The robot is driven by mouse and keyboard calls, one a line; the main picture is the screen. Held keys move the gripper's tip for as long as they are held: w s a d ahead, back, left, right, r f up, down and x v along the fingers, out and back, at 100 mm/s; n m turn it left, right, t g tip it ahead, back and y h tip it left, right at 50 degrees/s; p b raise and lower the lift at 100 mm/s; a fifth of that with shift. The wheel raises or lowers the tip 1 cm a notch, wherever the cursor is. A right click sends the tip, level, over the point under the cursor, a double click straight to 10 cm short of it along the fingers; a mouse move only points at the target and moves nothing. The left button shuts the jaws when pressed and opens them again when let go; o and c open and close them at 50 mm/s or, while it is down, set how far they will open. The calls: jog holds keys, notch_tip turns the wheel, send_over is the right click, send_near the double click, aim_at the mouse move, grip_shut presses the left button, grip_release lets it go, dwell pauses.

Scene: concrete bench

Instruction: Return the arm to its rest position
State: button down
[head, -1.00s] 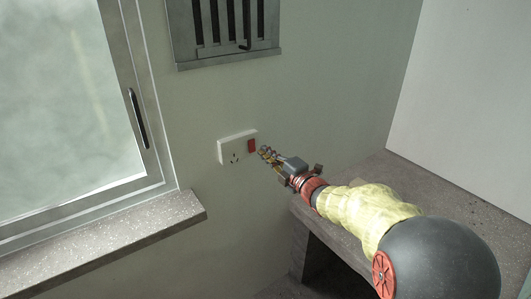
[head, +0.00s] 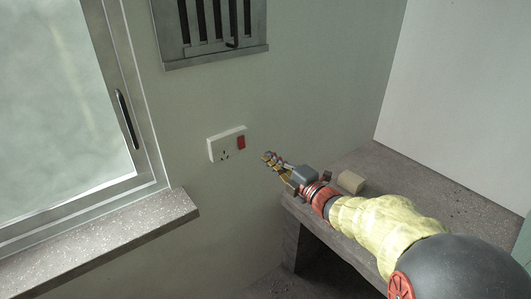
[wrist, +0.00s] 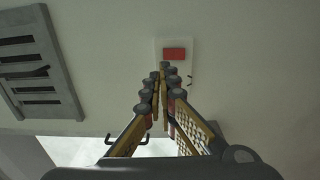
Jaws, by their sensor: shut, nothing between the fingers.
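My gripper (head: 270,160) is in the middle of the head view, in front of the wall and a little right of and below a white socket plate (head: 217,149). The plate has a red switch (head: 241,143) on its right side. In the wrist view my gripper (wrist: 162,75) has its fingers together with nothing between them. They point toward the plate (wrist: 163,43) and its red switch (wrist: 174,54). The fingertips appear apart from the plate. My arm reaches in from the lower right, over the concrete bench.
The concrete bench (head: 400,171) runs along the right, with a small tan block (head: 351,182) on it beside my arm. A window (head: 60,95) and its stone sill (head: 110,240) are at the left. A grey slatted vent (head: 210,60) hangs above the plate, also in the wrist view (wrist: 35,65).

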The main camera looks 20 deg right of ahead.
jog(key=s+d+f+m+g+h, duration=0.35)
jog(key=d+f+m+h, duration=0.35)
jog(key=d+f+m, duration=0.35)
jog(key=s+d+f+m+g+h, duration=0.1)
jog(key=s+f+m+g+h, duration=0.1)
jog(key=s+m+g, duration=0.65)
jog(key=s+a+r+m+g+y, duration=0.1)
jog(key=s+a+m, duration=0.1)
jog(key=s+a, duration=0.5)
jog(key=s+a+r+m+y, duration=0.1)
jog(key=s+a+m, duration=0.1)
jog(key=s, duration=0.8)
jog(key=s+a+r+n+t+y, duration=0.1)
jog(key=s+a+r, duration=0.4)
jog(key=a+r, duration=0.2)
jog(key=shift+a+r, duration=0.3)
jog(key=shift+a, duration=0.7)
